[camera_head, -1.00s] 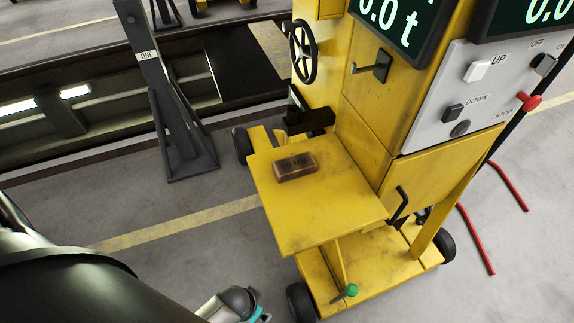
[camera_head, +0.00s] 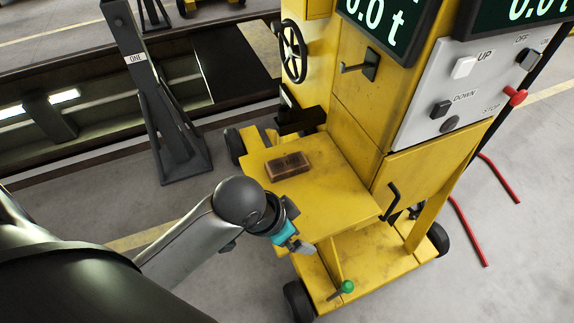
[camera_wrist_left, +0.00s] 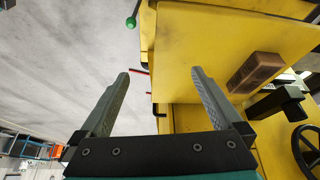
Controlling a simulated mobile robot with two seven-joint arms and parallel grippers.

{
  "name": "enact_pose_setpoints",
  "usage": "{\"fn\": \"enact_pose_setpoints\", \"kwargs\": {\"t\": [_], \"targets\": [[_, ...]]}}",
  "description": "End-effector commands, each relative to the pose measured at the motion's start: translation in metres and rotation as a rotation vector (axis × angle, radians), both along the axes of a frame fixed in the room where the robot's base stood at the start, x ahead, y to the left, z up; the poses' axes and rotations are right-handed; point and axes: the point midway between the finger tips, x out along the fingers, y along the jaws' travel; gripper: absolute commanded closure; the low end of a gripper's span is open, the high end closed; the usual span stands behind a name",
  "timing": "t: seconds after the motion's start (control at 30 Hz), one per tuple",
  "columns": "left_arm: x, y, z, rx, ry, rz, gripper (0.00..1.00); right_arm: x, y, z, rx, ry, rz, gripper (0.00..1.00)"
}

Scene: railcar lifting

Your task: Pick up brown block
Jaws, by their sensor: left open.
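The brown block (camera_head: 288,166) lies flat on the yellow shelf (camera_head: 330,195) of the lifting machine, near the shelf's far left corner. It also shows at the right in the left wrist view (camera_wrist_left: 256,71). My left gripper (camera_head: 302,247) is at the shelf's front left edge, nearer to me than the block and apart from it. In the left wrist view its two fingers (camera_wrist_left: 161,72) are spread with nothing between them, and the block lies beyond the right finger. My right gripper is out of view.
The machine's column with a control panel (camera_head: 440,110) rises behind the shelf. A black handwheel (camera_head: 293,52) and a dark bracket (camera_head: 300,120) are near the block. A green-knobbed lever (camera_head: 346,287) stands below the shelf. A dark stand (camera_head: 170,120) is at left.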

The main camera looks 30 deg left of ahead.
Motion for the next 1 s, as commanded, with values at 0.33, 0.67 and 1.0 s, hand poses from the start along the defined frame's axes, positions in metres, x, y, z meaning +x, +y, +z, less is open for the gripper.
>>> {"fn": "enact_pose_setpoints", "kwargs": {"t": [0.33, 0.67, 1.0], "targets": [[0.068, 0.028, 0.017, 0.034, -0.003, -0.273, 0.00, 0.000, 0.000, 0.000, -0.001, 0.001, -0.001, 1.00], [0.124, 0.116, 0.060, 0.056, 0.027, -0.231, 0.00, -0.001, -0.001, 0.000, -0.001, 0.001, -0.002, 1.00], [0.142, 0.145, 0.070, 0.038, 0.027, -0.172, 0.00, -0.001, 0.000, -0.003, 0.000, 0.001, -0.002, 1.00]]}}
